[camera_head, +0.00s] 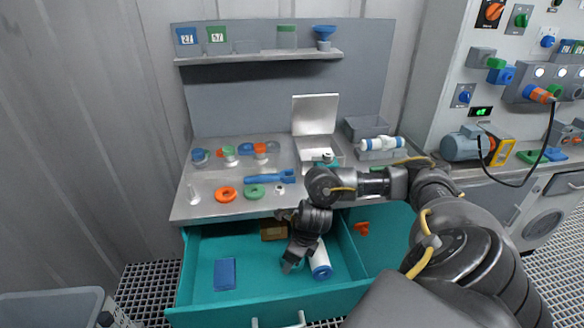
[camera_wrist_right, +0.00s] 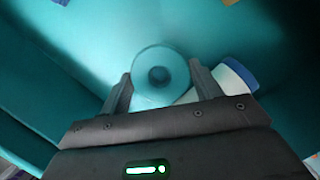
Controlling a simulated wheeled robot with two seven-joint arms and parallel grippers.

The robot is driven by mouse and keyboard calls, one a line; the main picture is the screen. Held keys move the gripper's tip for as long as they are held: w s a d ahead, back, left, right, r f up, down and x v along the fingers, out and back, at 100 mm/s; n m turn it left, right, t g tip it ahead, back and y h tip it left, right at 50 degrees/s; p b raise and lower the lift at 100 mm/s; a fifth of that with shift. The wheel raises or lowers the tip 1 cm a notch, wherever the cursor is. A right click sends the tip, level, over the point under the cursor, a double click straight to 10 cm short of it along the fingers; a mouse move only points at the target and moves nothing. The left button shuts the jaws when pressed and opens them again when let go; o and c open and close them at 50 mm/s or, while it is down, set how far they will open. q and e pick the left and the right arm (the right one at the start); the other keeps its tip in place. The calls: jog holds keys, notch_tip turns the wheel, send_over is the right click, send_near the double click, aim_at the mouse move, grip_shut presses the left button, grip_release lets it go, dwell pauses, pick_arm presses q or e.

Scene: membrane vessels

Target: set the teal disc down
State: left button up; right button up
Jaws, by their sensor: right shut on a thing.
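The teal disc (camera_wrist_right: 143,95), with a round hole or hub at its middle, is between the two fingers of my right gripper (camera_wrist_right: 160,74) in the right wrist view. The gripper is shut on it. In the head view my right gripper (camera_head: 289,266) points down inside the open teal drawer (camera_head: 255,303); I cannot make out the disc there, against the like-coloured floor. How high the disc is above the drawer floor is unclear. My left gripper is not in view.
Beside the gripper lies a white cylinder with a blue end (camera_head: 320,262). The drawer also holds a blue block (camera_head: 225,274) and a brown box (camera_head: 273,231). The grey worktop (camera_head: 222,212) above holds rings, a blue tool and other parts.

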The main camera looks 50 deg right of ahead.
notch_tip(320, 180, down, 3)
jog(key=shift+f, duration=0.35)
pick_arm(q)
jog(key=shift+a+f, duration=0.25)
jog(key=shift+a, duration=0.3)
pick_arm(e)
jog(key=shift+f+b, duration=0.15)
jog(key=shift+b, duration=0.25)
jog(key=o, duration=1)
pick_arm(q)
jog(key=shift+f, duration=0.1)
